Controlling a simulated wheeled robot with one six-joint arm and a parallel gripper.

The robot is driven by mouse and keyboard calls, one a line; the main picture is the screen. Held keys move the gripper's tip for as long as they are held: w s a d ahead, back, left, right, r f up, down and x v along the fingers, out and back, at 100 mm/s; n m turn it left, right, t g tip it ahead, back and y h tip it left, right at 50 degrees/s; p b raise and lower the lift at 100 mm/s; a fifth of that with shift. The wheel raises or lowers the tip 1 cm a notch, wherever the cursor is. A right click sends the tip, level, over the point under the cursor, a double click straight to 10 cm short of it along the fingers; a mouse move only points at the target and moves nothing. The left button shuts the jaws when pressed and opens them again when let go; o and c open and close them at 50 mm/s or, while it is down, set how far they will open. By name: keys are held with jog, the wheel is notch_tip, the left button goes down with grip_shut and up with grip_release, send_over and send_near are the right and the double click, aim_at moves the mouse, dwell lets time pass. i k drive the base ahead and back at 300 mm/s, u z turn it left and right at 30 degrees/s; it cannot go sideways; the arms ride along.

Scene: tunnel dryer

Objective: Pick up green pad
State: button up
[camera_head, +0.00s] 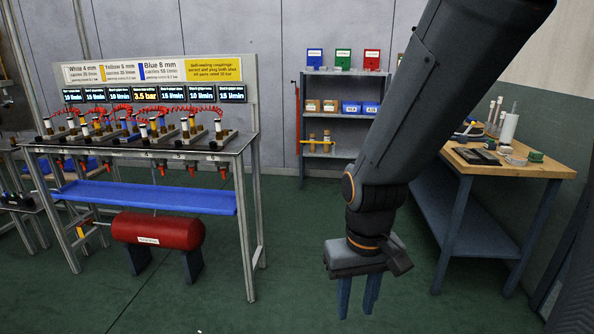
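A small green block (536,156), which looks like the green pad, lies on the wooden top of the workbench at the right, near its back edge. It is small in the picture, so its detail is hard to tell. My gripper (357,311) hangs low over the green floor in the lower middle, pointing down. Its two blue fingers are apart with nothing between them. It is well to the left of the workbench and lower than its top, far from the green block.
The workbench (548,171) also holds a dark tray (476,156), a white bottle (508,128) and small tools. Shelves (336,153) with bins stand at the back. A rack with a red tank (158,232) stands left. Open floor lies between.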

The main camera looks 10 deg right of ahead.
aim_at(533, 157)
jog(key=z, duration=0.7)
jog(key=i, duration=1.55)
jog(key=z, duration=0.9)
